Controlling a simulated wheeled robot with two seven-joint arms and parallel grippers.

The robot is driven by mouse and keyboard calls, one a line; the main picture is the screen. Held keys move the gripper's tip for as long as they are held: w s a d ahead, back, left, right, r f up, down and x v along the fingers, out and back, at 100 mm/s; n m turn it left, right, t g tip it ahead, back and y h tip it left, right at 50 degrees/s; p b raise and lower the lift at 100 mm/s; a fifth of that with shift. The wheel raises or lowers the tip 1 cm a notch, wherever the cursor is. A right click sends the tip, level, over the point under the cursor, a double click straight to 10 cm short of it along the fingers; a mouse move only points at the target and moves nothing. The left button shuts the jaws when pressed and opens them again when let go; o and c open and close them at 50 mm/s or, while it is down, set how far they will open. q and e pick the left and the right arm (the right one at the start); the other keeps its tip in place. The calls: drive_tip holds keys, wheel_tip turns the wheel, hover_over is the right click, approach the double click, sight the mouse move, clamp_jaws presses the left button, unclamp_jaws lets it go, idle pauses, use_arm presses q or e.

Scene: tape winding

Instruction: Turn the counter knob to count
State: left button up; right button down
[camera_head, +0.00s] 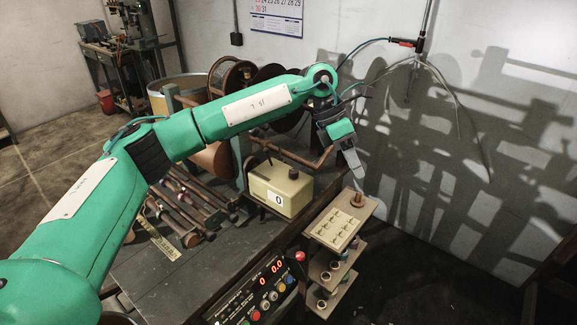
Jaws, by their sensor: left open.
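The counter is a cream box (300,195) on the workbench near the middle of the picture. A white window on its front shows 0. A small dark knob (293,174) stands on its top, and a thin dark stem rises near its left end. My left arm reaches across from the left. My left gripper (357,178) is open and points down, to the right of the counter and apart from it. Its fingers overlap in this view, so the gap between them is hard to see. My right gripper is not in view.
A wooden shelf stand (338,230) with small parts is right of the counter. A control panel (262,290) with lit red digits and coloured buttons is in front. Copper-coloured rollers lie left, and large reels stand behind. A wall with a hanging hose bounds the right.

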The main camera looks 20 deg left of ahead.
sight(294, 170)
use_arm(q)
drive_tip(key=w+a+r+t+y, duration=0.1)
drive_tip(key=a+r+y, duration=0.25)
drive_tip(key=a, duration=0.35)
drive_tip(key=w+a+r+t+y, duration=0.1)
drive_tip(key=a+r+y, duration=0.25)
drive_tip(key=a, duration=0.35)
drive_tip(key=shift+h, duration=0.4)
wheel_tip(294, 170, down, 13)
drive_tip(key=p, duration=0.3)
drive_tip(key=shift+s+a+f, duration=0.1)
drive_tip(key=shift+a, duration=0.05)
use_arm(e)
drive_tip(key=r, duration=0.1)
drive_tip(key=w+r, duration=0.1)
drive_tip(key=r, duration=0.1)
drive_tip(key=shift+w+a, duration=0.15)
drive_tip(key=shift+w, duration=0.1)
use_arm(q)
clamp_jaws()
